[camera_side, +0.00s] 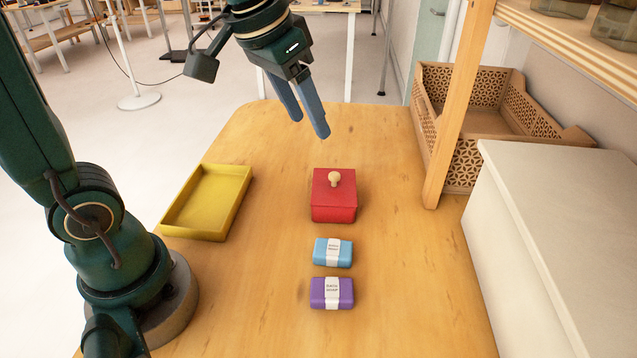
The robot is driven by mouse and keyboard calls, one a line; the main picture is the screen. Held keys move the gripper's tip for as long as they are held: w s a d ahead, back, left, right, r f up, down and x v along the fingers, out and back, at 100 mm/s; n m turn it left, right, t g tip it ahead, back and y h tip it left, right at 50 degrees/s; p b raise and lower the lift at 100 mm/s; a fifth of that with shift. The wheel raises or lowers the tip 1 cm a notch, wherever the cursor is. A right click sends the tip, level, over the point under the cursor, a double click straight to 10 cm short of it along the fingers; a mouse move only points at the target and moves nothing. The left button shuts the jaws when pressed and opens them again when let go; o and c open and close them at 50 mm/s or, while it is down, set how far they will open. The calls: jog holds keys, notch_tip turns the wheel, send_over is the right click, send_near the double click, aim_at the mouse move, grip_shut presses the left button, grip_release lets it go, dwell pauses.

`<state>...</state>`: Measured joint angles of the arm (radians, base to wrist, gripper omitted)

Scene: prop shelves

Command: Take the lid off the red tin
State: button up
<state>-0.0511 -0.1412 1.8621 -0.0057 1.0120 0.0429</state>
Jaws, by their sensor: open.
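The red tin (334,212) is a square box standing on the wooden table.
A yellow tray (207,233) lies empty left of the tin. A blue soap pack (320,252) and a purple soap pack (318,292) lie in front of the tin. A wooden post (458,105), a patterned crate (455,165) and a white box (555,205) stand at right.

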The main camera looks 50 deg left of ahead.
jog(key=g, duration=0.2)
send_near(334, 174)
jog(key=w, duration=0.1)
jog(key=shift+n+g, duration=0.3)
jog(key=shift+g, duration=0.1)
jog(key=f, duration=0.5)
jog(key=w+f, duration=0.1)
jog(key=f, duration=0.2)
jog(key=shift+f, duration=0.15)
grip_shut()
